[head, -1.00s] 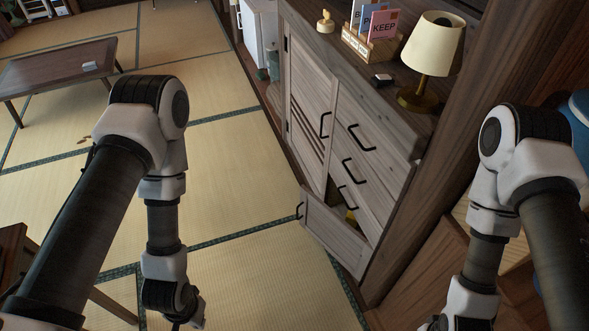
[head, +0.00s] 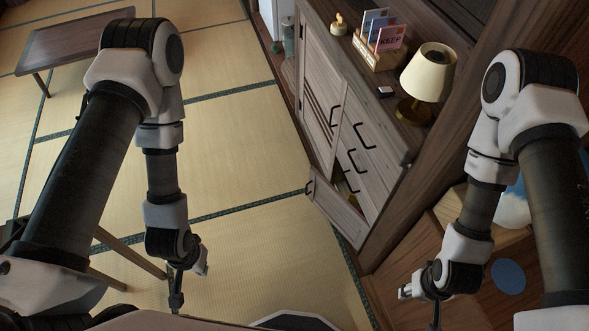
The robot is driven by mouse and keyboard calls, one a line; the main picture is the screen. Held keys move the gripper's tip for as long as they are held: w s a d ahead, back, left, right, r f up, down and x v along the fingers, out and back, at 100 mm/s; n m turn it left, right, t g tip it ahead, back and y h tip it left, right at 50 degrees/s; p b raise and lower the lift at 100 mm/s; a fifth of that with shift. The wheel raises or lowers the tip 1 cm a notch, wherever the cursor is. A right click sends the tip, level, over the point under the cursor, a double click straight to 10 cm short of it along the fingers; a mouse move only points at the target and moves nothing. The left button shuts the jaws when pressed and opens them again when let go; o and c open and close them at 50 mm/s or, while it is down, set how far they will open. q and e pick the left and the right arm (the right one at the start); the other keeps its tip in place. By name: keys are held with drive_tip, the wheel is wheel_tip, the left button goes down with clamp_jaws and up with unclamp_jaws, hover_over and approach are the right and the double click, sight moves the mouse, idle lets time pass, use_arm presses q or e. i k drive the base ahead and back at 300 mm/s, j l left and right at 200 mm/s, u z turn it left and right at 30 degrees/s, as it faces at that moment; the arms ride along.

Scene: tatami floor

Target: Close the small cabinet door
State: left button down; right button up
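The small cabinet door (head: 338,212) stands open at the bottom of the grey wooden cabinet (head: 385,178), in the middle right of the head view. It sticks out toward the tatami, with a dark handle (head: 309,187) at its left edge. Something yellowish shows in the dark opening behind it. My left gripper (head: 176,300) hangs at the lower left, well apart from the door. My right gripper (head: 437,318) is at the bottom right, also apart from the door and cut by the picture edge. Both look empty, but their fingers are too small to judge.
On the cabinet top stand a lamp (head: 429,72), a card holder (head: 378,50) and a small figure (head: 338,22). Tatami floor (head: 240,150) lies clear left of the cabinet. A low table (head: 75,42) stands at the back left. A wooden structure is at the right.

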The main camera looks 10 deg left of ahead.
sight(356, 229)
drive_tip(key=i+j+u, duration=0.15)
drive_tip(key=u, duration=0.3)
drive_tip(key=i+u, duration=1)
drive_tip(key=u, duration=0.15)
drive_tip(key=i+z, duration=0.25)
drive_tip(key=z, duration=0.5)
drive_tip(key=j+z, duration=0.1)
drive_tip(key=z, duration=0.35)
drive_tip(key=i+j+z, duration=0.1)
drive_tip(key=z, duration=0.4)
drive_tip(key=j+z, duration=0.1)
drive_tip(key=z, duration=0.85)
drive_tip(key=j+z, duration=0.15)
drive_tip(key=z, duration=0.3)
